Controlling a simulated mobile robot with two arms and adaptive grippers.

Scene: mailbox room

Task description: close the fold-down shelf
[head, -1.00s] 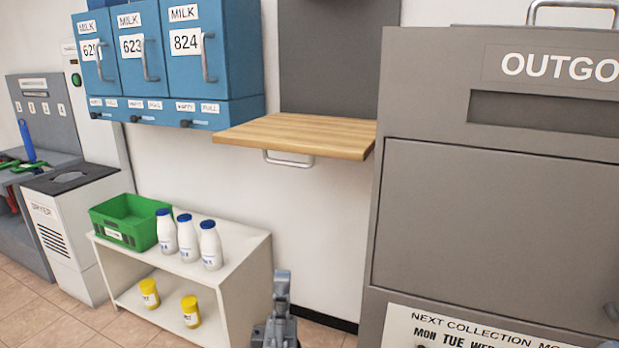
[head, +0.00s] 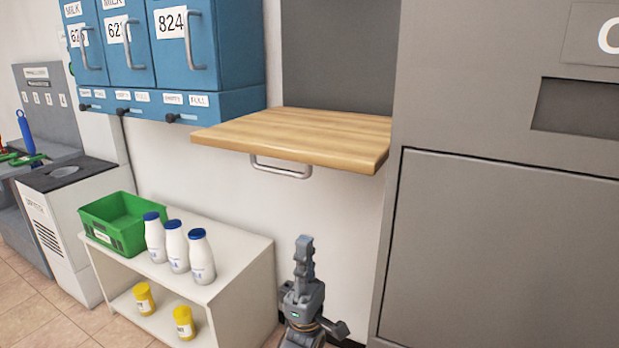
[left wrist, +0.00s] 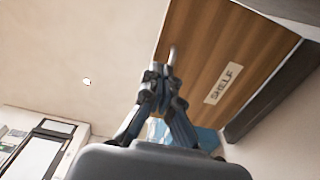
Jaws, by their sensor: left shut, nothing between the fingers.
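The fold-down shelf (head: 296,136) is a wooden board that stands out level from the wall, below a dark grey back panel (head: 338,55). A metal bar handle (head: 281,168) hangs under its front edge. My left gripper (head: 304,243) is below the shelf and apart from it, pointing up, shut and empty. In the left wrist view, the shut fingers (left wrist: 160,80) point up toward the shelf's underside (left wrist: 215,55), which carries a label reading SHELF (left wrist: 224,84). Part of the handle (left wrist: 172,56) shows just beyond the fingertips. My right gripper is not in view.
Blue milk lockers (head: 165,50) hang left of the shelf. A large grey cabinet (head: 500,230) stands close on the right. A low white stand (head: 240,270) at lower left holds a green crate (head: 112,238), several white bottles (head: 175,245) and yellow jars. Wall space under the shelf is clear.

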